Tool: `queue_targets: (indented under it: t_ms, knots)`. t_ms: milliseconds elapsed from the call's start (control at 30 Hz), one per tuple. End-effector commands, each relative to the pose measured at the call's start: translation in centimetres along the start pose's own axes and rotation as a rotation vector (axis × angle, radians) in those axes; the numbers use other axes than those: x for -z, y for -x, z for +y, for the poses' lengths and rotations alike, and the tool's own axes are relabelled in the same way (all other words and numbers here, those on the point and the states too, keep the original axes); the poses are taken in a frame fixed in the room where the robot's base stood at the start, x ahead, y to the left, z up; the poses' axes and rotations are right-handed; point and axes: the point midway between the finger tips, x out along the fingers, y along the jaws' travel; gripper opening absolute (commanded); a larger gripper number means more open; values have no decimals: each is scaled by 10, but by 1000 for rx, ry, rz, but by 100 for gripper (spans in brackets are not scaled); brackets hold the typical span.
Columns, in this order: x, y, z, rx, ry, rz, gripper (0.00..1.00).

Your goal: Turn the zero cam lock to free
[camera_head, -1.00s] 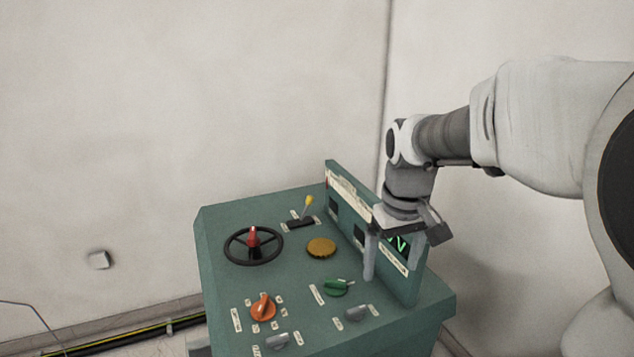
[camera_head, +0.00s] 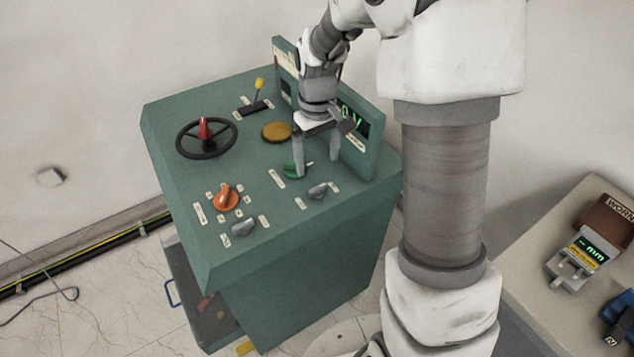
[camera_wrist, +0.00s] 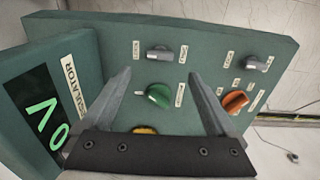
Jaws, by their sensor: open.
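A green console (camera_head: 165,120) carries several rotary knobs; their labels are too small to read, so I cannot tell which is the zero cam lock. A green knob (camera_head: 291,170) sits near the upright display panel; it also shows in the wrist view (camera_wrist: 158,96). My gripper (camera_head: 318,168) is open and empty above the panel, close to this knob. In the wrist view, the green knob appears between the two spread fingers (camera_wrist: 157,75). In the head view one finger partly covers it. Contact with the knob cannot be told.
Grey knobs (camera_head: 317,191) (camera_head: 243,227) and an orange knob (camera_head: 226,197) stand nearby. A black handwheel (camera_head: 206,138), a yellow-tipped lever (camera_head: 259,90) and an amber disc (camera_head: 276,131) lie farther back. The upright panel (camera_head: 358,150) with a green readout closely bounds my gripper's right side.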

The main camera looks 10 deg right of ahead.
Motion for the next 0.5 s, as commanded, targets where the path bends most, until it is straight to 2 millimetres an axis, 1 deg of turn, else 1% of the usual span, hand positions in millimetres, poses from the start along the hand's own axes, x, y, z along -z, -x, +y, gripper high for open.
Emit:
queue_targets:
  t_ms: [33, 200, 300, 400, 500]
  knots:
    - [-1, -13, 0, 2, 0, -7, 92]
    - [-1, -48, 0, 1, 0, -5, 92]
    - [-1, -64, 0, 1, 0, -4, 92]
    - [0, -75, 0, 0, 0, -2, 92]
    - [0, -82, 0, 0, 0, -1, 92]
